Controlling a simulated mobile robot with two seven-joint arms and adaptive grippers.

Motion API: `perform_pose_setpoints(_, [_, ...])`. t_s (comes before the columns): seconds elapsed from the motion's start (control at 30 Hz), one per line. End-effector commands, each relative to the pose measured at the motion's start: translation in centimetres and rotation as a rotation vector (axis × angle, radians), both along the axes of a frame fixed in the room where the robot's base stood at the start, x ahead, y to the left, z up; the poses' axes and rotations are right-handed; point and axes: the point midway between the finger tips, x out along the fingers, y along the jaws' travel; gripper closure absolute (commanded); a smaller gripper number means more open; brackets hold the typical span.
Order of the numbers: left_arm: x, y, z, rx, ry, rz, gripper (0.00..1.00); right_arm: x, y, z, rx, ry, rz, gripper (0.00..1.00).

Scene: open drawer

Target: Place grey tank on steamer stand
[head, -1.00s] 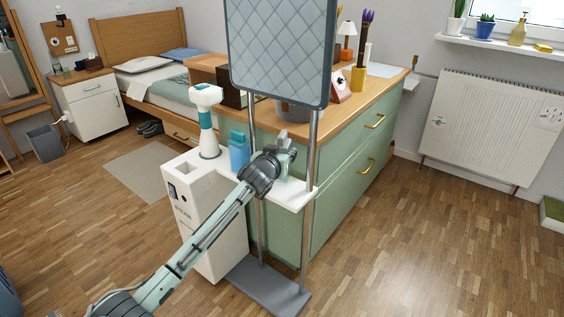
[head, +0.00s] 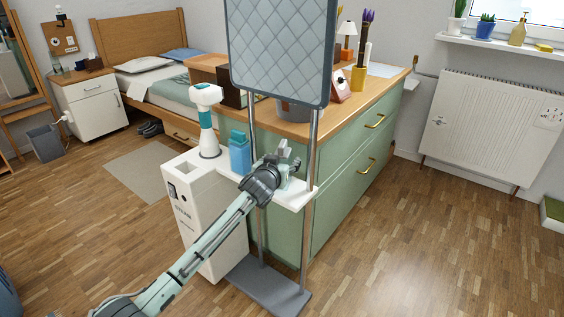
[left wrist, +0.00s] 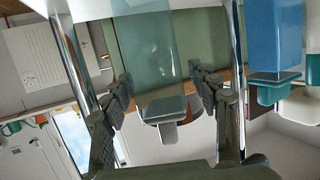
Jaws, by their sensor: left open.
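The grey tank (left wrist: 152,60), translucent grey-green with a grey cap, shows in the left wrist view, which is upside down. It stands at the white shelf of the steamer stand (head: 293,197). My left gripper (left wrist: 160,80) is open, with one finger on each side of the tank; I cannot tell whether they touch it. In the head view my left gripper (head: 286,158) is over the shelf and mostly hides the tank. My right gripper is not in view.
A blue tank (head: 239,152) stands on the shelf, left of my gripper, beside the white steamer head (head: 207,120). Metal poles (head: 312,150) and a quilted board (head: 282,50) rise close by. A green dresser (head: 345,190) is behind.

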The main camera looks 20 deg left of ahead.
Motion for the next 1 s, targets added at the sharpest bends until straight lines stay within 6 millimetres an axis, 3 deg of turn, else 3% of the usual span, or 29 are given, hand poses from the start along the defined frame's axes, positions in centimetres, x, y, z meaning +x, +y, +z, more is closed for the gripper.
perform_pose_setpoints(0.17, [-0.7,0.0,0.5,0.000,0.000,0.000,0.40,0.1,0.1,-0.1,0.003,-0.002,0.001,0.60])
perform_pose_setpoints(0.5, [-7.4,-0.4,2.5,-0.001,0.000,-0.001,0.40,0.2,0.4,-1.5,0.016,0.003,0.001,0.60])
perform_pose_setpoints(0.7, [-10.4,-0.5,3.5,-0.001,0.000,0.001,0.40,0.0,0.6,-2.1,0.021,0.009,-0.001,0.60])
perform_pose_setpoints(1.0, [-11.6,-0.5,3.7,0.001,0.003,0.002,0.40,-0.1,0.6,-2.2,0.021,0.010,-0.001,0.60])
